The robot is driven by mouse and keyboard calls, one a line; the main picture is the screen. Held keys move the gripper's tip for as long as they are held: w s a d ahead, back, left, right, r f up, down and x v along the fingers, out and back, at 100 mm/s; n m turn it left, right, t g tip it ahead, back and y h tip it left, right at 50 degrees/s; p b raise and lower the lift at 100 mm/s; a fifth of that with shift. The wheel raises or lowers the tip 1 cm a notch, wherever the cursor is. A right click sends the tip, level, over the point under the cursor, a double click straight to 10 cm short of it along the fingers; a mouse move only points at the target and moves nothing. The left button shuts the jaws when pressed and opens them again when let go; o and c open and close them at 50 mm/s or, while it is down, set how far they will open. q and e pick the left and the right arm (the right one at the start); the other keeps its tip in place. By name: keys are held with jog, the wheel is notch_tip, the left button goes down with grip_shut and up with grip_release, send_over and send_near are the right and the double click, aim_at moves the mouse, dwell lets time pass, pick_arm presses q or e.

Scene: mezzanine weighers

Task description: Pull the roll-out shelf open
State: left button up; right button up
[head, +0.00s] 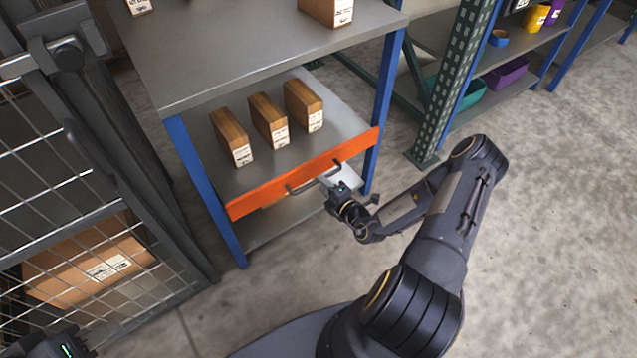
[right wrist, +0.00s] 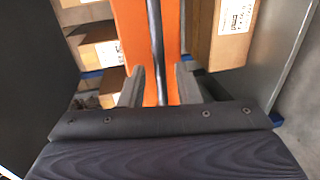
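The roll-out shelf (head: 202,160) has an orange front (head: 255,200) and sits between the blue legs of a grey rack. A dark bar handle (head: 301,188) runs along its front. It also shows as a dark bar in the right wrist view (right wrist: 155,40). My right gripper (head: 342,188) is at the handle's right part. In the right wrist view its two fingers (right wrist: 158,88) stand apart, one on each side of the bar, with gaps visible. My left gripper (head: 62,346) is at the bottom left corner, away from the shelf, mostly cut off by the frame edge.
Several brown boxes (head: 268,120) stand on the roll-out shelf. A grey top (head: 235,60) lies above it. A mesh cage (head: 45,190) with a carton (head: 90,262) is at left. A green upright (head: 455,85) stands at right. The concrete floor (head: 540,210) at right is clear.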

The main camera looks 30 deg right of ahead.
jog(key=shift+b+x, duration=0.3)
jog(key=shift+x, duration=1.45)
grip_shut()
